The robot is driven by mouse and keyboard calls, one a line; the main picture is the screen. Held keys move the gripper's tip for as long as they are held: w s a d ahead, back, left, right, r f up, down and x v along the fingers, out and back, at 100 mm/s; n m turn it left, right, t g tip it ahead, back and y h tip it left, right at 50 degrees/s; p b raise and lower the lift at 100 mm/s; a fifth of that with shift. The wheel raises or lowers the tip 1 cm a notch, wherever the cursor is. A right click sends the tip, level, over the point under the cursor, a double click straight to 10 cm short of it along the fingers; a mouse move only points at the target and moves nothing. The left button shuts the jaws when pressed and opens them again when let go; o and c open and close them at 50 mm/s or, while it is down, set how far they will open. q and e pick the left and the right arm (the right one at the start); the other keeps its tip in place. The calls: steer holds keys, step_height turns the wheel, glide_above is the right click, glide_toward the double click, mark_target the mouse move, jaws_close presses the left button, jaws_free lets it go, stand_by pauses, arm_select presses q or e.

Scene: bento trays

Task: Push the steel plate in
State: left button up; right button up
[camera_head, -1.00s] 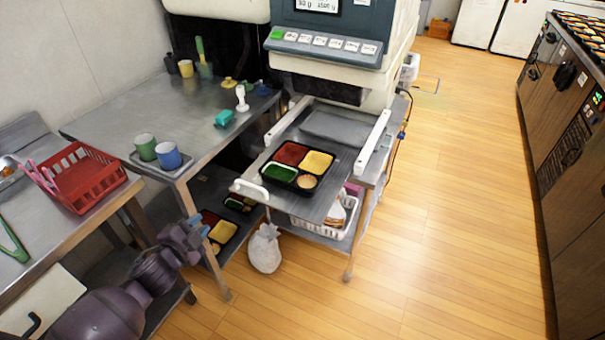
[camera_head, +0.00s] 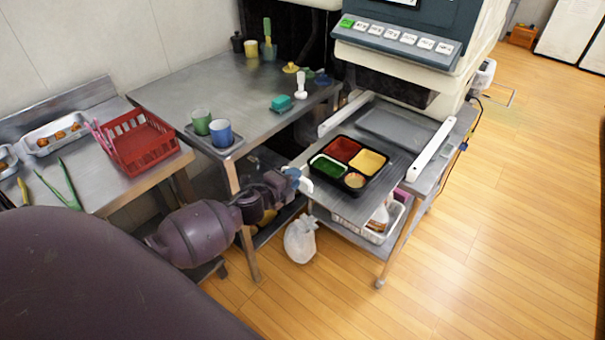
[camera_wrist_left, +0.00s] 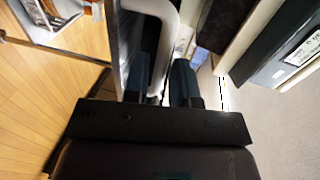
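The steel plate (camera_head: 372,203) sticks out from under the machine between two white side rails, sloping toward the front left in the head view. A black bento tray (camera_head: 330,181) with red, yellow and green compartments lies on it. My left gripper (camera_head: 294,176) is at the plate's front left corner, by its white handle (camera_head: 306,185), which it partly hides. In the left wrist view the gripper's fingers (camera_wrist_left: 160,80) are apart, with the white handle (camera_wrist_left: 165,30) reaching down between them. Whether they touch it is unclear. My right gripper is not in view.
The wrapping machine (camera_head: 400,45) stands behind the plate. A steel table (camera_head: 190,90) on the left holds two cups, a teal block and a white stamp-like item. A red basket (camera_head: 140,150) is further left. The floor right is clear.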

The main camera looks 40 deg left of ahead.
arm_select(q)
steer(key=shift+x, duration=1.9)
jaws_close()
